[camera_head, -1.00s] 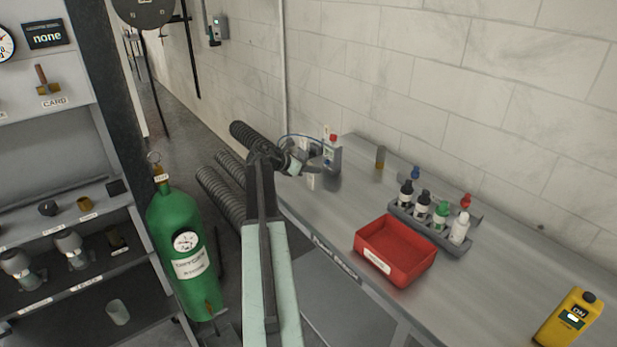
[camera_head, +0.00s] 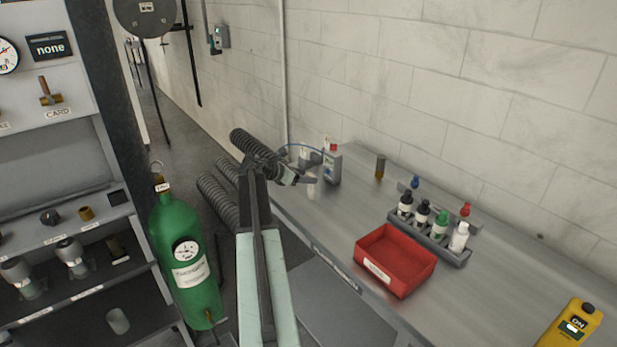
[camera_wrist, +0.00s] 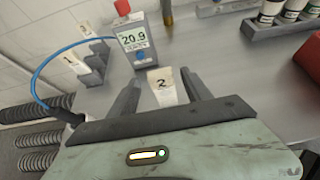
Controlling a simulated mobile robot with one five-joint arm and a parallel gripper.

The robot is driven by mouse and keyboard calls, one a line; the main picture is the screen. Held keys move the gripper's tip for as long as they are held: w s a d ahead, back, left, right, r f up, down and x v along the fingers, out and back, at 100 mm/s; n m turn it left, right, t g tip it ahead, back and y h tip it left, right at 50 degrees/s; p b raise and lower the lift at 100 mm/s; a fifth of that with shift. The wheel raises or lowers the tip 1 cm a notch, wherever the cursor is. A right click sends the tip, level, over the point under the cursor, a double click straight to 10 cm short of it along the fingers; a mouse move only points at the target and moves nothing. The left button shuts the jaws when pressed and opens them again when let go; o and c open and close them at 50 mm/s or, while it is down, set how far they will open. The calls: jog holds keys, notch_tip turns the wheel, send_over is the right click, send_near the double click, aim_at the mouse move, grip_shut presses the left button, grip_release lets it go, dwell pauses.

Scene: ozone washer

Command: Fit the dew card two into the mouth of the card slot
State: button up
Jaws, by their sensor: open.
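The dew card two (camera_wrist: 163,88), a pale card marked "2", shows between my fingers in the wrist view; it also shows as a small pale shape just below my gripper in the head view (camera_head: 313,189). My gripper (camera_wrist: 161,79) is open, one finger on each side of the card in the picture; I cannot tell whether either touches it. In the head view my gripper (camera_head: 313,170) is over the far left end of the bench. Brass-coloured hardware labelled "CARD" (camera_head: 50,97) is on the shelf panel at left; I cannot make out a slot mouth there.
A meter reading 20.9 (camera_wrist: 137,45) stands just beyond the card, with a holder bearing card "1" (camera_wrist: 72,65) at its left. A blue tube arcs nearby. A red bin (camera_head: 395,260) and bottle rack (camera_head: 430,240) sit farther right. A green cylinder (camera_head: 186,255) stands left.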

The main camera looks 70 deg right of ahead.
jog(key=p+v, duration=0.3)
jog(key=v, duration=0.6)
